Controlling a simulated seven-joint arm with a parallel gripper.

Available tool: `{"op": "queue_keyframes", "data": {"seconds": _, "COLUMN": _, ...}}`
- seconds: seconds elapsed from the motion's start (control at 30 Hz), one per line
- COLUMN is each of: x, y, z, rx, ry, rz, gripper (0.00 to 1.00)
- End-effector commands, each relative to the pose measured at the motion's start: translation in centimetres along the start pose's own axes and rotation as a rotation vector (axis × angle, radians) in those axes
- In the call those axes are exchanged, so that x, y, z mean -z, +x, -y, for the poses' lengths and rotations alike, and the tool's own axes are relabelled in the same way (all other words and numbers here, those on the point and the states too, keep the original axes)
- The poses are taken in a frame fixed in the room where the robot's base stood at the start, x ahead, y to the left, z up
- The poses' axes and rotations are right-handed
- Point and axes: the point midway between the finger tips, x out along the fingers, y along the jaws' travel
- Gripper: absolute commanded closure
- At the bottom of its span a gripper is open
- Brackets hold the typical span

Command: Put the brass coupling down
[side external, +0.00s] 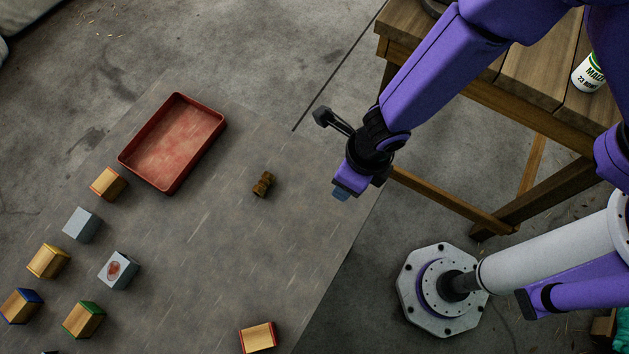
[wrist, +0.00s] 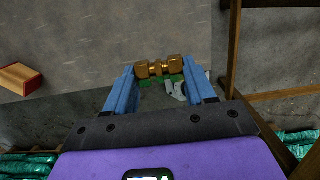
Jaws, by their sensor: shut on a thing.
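The brass coupling (wrist: 156,68), a gold-coloured fitting with a narrow waist, lies crosswise between the two blue fingertips of my gripper (wrist: 157,74) in the wrist view. My gripper is shut on it, one finger at each end. In the side view my gripper (side external: 341,194) hangs over the right part of the grey slab, and the coupling in it cannot be made out. A small dark brass-brown piece (side external: 263,184) of similar shape lies on the slab, apart from my gripper and to its left.
The grey slab (side external: 215,260) has bare room around the small piece. A red tray (side external: 173,143) lies at upper left. Several blocks stand at lower left, and a red-edged wooden block (side external: 258,337) at the front. A wooden table (side external: 520,85) stands right.

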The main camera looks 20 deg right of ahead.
Motion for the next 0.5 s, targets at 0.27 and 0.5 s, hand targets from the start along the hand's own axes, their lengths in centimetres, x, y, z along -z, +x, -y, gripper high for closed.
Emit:
{"op": "queue_keyframes", "data": {"seconds": 0.27, "x": -3.2, "y": 4.2, "z": -1.0, "rx": 0.000, "ry": 0.000, "rz": -0.001, "gripper": 0.77}}
{"op": "queue_keyframes", "data": {"seconds": 0.5, "x": -4.6, "y": 6.6, "z": -1.4, "rx": 0.000, "ry": -0.002, "rz": -0.001, "gripper": 0.77}}
